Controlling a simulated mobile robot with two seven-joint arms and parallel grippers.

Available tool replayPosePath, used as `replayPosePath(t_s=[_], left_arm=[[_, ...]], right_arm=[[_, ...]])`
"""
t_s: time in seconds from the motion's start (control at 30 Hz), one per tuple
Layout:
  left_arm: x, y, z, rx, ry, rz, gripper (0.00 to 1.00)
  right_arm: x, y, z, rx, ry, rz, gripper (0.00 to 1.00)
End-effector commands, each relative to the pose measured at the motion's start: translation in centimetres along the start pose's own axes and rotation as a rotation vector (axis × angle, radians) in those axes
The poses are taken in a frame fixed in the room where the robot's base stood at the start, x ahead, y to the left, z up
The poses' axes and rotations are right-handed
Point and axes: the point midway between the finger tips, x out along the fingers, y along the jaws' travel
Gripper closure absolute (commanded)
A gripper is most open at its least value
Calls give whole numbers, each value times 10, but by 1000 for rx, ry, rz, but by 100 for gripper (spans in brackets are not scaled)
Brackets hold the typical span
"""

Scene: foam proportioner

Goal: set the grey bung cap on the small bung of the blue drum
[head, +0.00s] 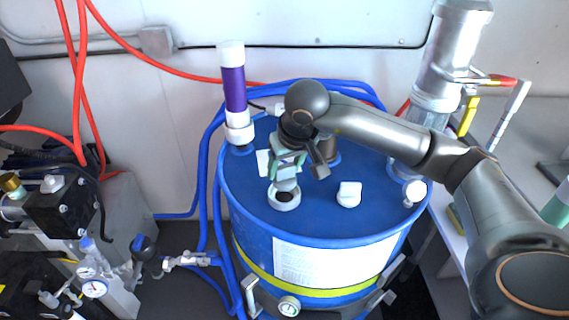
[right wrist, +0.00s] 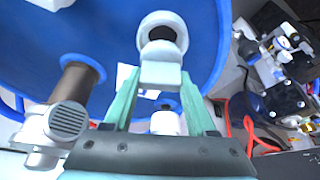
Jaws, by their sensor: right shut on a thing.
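The blue drum (head: 322,215) stands upright in the middle of the head view. Its small bung (head: 285,202), a pale ring with a dark opening, sits on the front left of the lid; it also shows in the right wrist view (right wrist: 176,22). My right gripper (head: 285,172) is shut on the grey bung cap (head: 286,185), which also shows between the teal fingers in the right wrist view (right wrist: 161,76). The cap is at the back edge of the bung opening, which still shows dark in front of it. I cannot tell whether they touch. My left gripper is not in view.
A pale block-like cap (head: 349,194) is on the lid to the right of the bung. A purple and white tube (head: 234,90) stands at the lid's back left. A clear and silver pump cylinder (head: 452,60) rises at the right. Blue hoses run around the drum.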

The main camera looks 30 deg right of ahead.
Motion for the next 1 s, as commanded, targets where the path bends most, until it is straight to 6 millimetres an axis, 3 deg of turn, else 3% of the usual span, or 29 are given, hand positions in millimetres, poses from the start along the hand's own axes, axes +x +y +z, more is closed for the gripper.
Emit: replayPosePath(t_s=[0.1,0.27,1.0], left_arm=[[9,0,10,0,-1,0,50],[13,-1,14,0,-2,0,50],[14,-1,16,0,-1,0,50]], right_arm=[[15,0,6,0,1,-1,99],[24,0,10,0,2,-1,99],[25,0,10,0,2,-1,99]])
